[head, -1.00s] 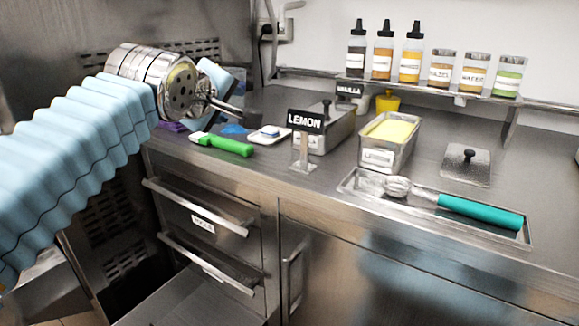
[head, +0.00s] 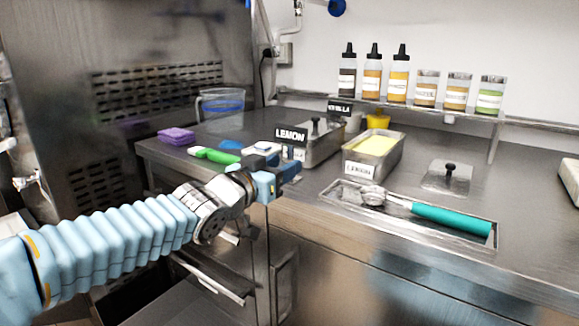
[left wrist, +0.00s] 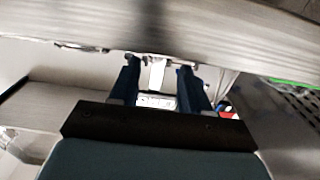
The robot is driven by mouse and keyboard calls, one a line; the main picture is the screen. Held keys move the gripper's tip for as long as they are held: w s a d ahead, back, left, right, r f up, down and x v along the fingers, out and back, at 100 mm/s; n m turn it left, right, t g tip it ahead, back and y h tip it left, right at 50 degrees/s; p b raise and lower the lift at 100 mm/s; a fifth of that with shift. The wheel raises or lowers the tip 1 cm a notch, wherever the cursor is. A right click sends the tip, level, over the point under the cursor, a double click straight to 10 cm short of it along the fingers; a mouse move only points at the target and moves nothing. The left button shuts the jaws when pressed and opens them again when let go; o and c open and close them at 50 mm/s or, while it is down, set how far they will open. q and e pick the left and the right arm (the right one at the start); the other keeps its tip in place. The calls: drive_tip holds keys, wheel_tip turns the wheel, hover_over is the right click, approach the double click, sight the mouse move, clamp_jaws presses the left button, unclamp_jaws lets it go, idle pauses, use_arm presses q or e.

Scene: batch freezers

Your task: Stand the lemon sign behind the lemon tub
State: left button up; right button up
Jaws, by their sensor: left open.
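My left gripper (head: 288,174) is open, low in front of the sign. In the left wrist view, its two blue fingers (left wrist: 158,85) are apart, with a pale upright piece (left wrist: 156,74), likely the sign's post, showing between them. I cannot tell whether they touch it. The lemon tub (head: 358,170), a steel pan with yellow contents and a white label, stands to the right of the sign.
A tray (head: 335,194) with a teal-handled scoop (head: 450,219) lies in front of the lemon tub. A flat lid (head: 448,178) lies right. A bottle shelf (head: 440,108) runs along the wall.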

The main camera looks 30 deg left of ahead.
use_arm(q)
drive_tip(key=w, duration=0.5)
drive_tip(key=shift+w+d, duration=0.15)
drive_tip(key=shift+d, duration=0.1)
drive_tip(key=shift+c, duration=0.5)
clamp_jaws()
